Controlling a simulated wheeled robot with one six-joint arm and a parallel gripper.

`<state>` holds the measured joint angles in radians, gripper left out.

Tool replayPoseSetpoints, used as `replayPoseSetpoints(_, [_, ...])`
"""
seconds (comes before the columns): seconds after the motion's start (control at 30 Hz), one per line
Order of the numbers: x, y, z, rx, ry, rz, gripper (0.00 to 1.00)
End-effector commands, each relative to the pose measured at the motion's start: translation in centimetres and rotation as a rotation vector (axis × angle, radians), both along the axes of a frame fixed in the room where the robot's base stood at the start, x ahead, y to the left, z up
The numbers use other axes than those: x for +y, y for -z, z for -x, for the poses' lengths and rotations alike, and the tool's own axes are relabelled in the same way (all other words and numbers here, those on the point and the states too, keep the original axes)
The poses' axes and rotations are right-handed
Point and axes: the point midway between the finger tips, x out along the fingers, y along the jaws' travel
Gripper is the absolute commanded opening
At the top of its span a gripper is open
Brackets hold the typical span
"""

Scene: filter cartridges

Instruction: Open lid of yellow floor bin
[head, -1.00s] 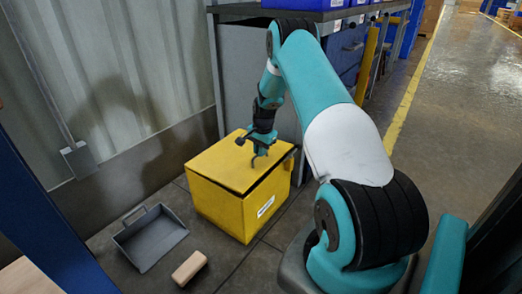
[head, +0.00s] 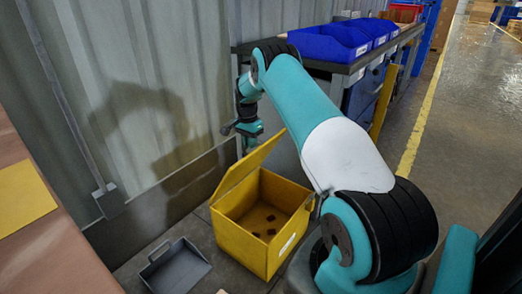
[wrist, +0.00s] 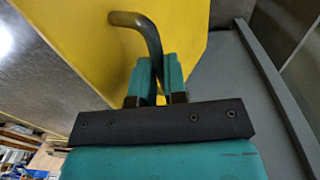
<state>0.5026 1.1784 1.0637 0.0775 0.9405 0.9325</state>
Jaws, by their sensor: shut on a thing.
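The yellow floor bin (head: 247,249) stands on the floor by the wall, with its inside in view and several dark pieces at the bottom. Its yellow lid (head: 243,168) is raised and tilted up along the bin's left side. In the wrist view the lid (wrist: 205,35) fills much of the top, with a dark bent handle (wrist: 135,21) on it. My gripper (wrist: 154,68) is shut on this handle. In the head view my gripper (head: 249,147) is at the lid's raised upper part, and the lid partly hides the fingertips.
A grey dustpan (head: 178,270) lies on the floor left of the bin. A workbench (head: 345,68) with blue bins (head: 325,43) stands behind. The corrugated wall (head: 150,110) is close behind the lid. A brown surface with a yellow sheet (head: 22,200) is at the left edge.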

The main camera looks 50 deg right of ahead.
Motion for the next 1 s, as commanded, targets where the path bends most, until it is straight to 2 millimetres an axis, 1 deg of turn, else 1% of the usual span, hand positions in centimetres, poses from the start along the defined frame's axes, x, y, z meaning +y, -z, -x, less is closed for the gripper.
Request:
replayPoseSetpoints(0.03, [0.7, 0.9, -0.6, 0.01, -0.019, -0.013, 0.0])
replayPoseSetpoints(0.2, [0.5, 0.5, -2.2, 0.015, -0.016, -0.017, 0.0])
replayPoseSetpoints(0.5, [0.4, 0.0, -4.2, 0.019, -0.013, -0.018, 0.0])
replayPoseSetpoints(0.73, [0.4, -0.2, -5.0, 0.021, -0.011, -0.019, 0.0])
replayPoseSetpoints(1.0, [0.4, -0.2, -5.2, 0.023, -0.01, -0.02, 0.0])
